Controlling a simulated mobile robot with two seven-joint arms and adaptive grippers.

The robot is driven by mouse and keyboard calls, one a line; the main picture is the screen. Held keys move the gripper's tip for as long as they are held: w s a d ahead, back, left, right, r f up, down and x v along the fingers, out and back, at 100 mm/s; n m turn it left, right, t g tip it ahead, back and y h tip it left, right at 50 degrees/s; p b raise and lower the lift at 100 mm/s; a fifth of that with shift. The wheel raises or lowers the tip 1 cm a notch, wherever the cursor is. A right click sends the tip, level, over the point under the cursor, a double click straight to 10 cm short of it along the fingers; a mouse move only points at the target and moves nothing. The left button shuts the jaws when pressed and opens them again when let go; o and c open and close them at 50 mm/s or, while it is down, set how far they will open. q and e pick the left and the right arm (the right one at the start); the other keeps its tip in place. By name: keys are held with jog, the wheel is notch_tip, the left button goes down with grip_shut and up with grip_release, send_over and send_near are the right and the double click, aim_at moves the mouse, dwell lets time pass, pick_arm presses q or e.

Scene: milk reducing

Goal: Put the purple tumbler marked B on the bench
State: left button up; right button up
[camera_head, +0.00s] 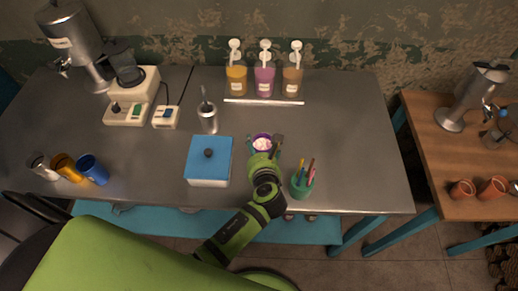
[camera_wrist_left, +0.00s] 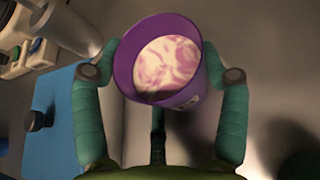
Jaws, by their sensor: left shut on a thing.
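The purple tumbler (camera_head: 262,136) is near the middle of the grey bench (camera_head: 345,135) and holds a pink and white swirled filling. It fills the upper middle of the left wrist view (camera_wrist_left: 124,58). My left gripper (camera_head: 263,146) is shut on the tumbler, with one finger on each side of it; the fingers also show in the left wrist view (camera_wrist_left: 158,66). A small pale mark shows on the tumbler's side, but I cannot read it. I cannot tell whether its base touches the bench. My right gripper is not in view.
A blue-lidded box (camera_head: 209,163) stands left of the tumbler, and a metal cup (camera_head: 208,119) behind it. A green pen holder (camera_head: 301,186) stands to the right. Three syrup bottles (camera_head: 265,79) stand at the back. The bench's right part is clear.

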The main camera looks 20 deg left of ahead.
pick_arm(q)
jog(key=o, duration=1.2)
jog(key=shift+f, duration=0.1)
jog(key=shift+r, duration=0.25)
jog(key=b+v, duration=0.1)
jog(key=v, duration=1.1)
